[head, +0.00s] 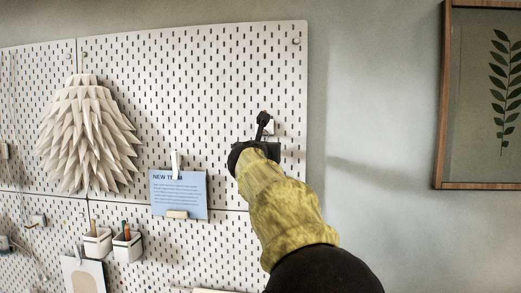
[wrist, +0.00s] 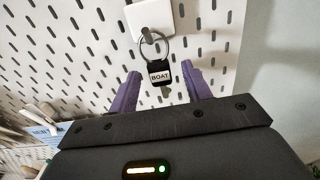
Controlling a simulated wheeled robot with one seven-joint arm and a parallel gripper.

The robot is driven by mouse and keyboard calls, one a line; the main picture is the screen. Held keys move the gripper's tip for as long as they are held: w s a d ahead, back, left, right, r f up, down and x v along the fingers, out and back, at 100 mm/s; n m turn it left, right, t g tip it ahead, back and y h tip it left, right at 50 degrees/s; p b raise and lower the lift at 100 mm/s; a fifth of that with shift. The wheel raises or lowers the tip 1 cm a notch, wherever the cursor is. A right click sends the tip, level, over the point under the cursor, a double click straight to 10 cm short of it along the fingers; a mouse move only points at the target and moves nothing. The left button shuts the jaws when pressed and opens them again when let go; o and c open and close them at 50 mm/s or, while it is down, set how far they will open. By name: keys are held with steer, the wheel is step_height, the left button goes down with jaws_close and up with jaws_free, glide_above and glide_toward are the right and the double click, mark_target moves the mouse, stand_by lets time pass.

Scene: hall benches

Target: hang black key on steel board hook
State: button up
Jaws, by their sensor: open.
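The black key (wrist: 160,73) is a black tag with a white label reading "BOAT" on a metal ring. In the wrist view the ring reaches up to the small steel hook (wrist: 149,37) below a white square plate, and appears to hang on it. My gripper (wrist: 162,76) is open, with one purple finger on each side of the tag and a gap visible on both sides. In the head view my gripper (head: 257,146) is at the right part of the board, just below the white plate (head: 271,127); it largely hides the key and hook there.
The white pegboard (head: 215,75) fills the wall to the left. A pleated paper shade (head: 88,135), a blue card (head: 179,194) under a clip and small white cups (head: 127,246) hang on it. A framed leaf picture (head: 483,95) hangs at right, with bare wall between.

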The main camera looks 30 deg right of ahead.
steer(key=b+v, duration=0.6)
steer(key=v, duration=1.1)
steer(key=shift+a, duration=0.25)
steer(key=shift+s, duration=0.15)
